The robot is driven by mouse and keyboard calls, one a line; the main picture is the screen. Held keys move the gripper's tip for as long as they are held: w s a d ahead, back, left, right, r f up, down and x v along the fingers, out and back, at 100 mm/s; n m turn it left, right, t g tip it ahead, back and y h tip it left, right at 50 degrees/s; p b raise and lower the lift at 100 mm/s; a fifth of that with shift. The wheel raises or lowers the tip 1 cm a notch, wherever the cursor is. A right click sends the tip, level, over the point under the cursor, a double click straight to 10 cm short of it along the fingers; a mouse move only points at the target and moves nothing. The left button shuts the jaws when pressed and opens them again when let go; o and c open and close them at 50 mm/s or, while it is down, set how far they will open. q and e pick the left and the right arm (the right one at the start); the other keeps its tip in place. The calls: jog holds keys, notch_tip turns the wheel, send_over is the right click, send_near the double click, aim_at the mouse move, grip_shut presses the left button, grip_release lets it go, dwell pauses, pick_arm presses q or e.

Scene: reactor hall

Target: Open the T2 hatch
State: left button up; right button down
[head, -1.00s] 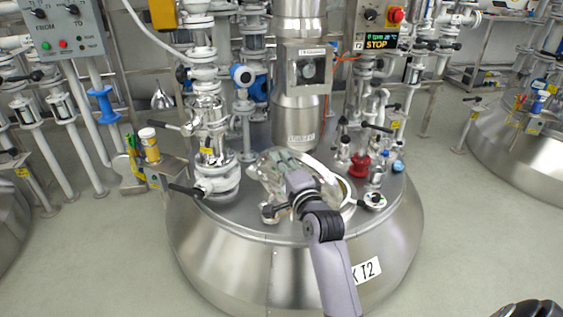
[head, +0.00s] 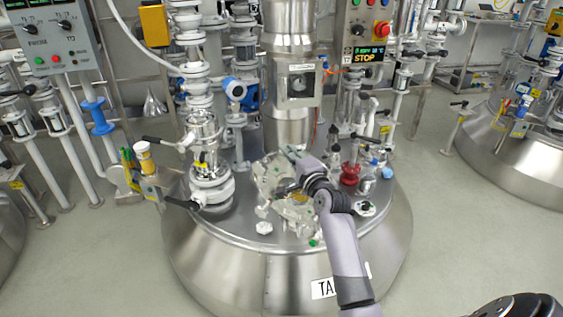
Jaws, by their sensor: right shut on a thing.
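The T2 tank (head: 215,260) stands in the middle of the head view, a steel dome with a label (head: 322,289) partly hidden by my arm. Its shiny hatch lid (head: 268,177) is on the flat top, just in front of the central column. My right gripper (head: 291,154) is at the lid's far edge, shut on part of the hatch. The lid looks raised and tilted. My wrist hides its right side and much of the opening, so how far it stands open is unclear. A pale knob (head: 264,228) shows at the front.
A valve stack (head: 207,150) rises left of the hatch, the central column (head: 288,90) behind it. A red fitting (head: 349,174) and small valves crowd its right. A control panel (head: 368,40) reads STOP. Floor in front of the tank is clear.

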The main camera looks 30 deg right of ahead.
jog(key=shift+w+d+r, duration=0.1)
jog(key=shift+w+d, duration=0.25)
jog(key=shift+d, duration=0.25)
jog(key=shift+w+d, duration=0.3)
jog(key=shift+d, duration=0.25)
jog(key=c, duration=1.7)
grip_release()
jog(key=shift+a, duration=0.1)
jog(key=shift+o, duration=0.2)
jog(key=shift+s, duration=0.15)
